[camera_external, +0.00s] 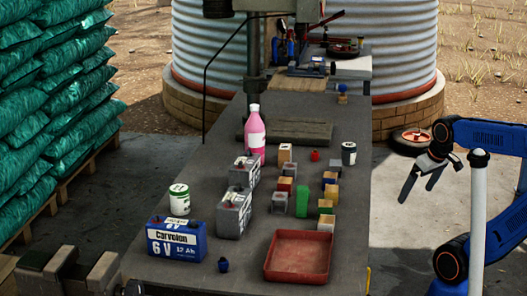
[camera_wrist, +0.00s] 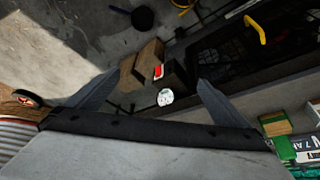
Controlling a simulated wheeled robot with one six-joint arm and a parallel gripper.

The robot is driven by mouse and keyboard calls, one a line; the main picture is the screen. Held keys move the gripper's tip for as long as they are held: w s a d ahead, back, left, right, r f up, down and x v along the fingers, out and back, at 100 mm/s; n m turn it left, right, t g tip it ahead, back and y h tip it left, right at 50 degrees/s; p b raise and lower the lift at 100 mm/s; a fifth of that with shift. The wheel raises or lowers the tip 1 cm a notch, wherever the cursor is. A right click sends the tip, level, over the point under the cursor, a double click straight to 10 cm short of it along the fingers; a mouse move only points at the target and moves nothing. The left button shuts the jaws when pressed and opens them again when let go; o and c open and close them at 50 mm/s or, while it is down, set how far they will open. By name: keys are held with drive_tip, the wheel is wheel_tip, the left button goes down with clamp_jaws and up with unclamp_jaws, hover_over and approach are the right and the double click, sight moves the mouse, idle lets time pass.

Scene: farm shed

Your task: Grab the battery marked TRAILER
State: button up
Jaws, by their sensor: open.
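A blue battery (camera_external: 177,243) reading "Corvolan 6 V 12 Ah" stands at the near left of the table (camera_external: 345,240). Two grey batteries (camera_external: 234,214) (camera_external: 245,172) stand behind it, with pale tops whose writing is too small to read. I cannot read TRAILER on any battery. My gripper (camera_external: 419,193) is open and empty, off the table's right side and well away from the batteries. In the wrist view its open fingers (camera_wrist: 158,82) frame the floor. A label reading "7 A" (camera_wrist: 292,155) shows there at the lower right; I cannot tell which object it belongs to.
Between the batteries and the table's right edge are a red tray (camera_external: 299,256), a green block (camera_external: 302,201) and several small boxes. A pink bottle (camera_external: 255,131), a white-green can (camera_external: 179,199) and a dark can (camera_external: 348,153) stand upright. A white post (camera_external: 479,215) rises near my arm.

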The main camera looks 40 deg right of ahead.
drive_tip(key=c, duration=0.6)
drive_tip(key=shift+c, duration=0.2)
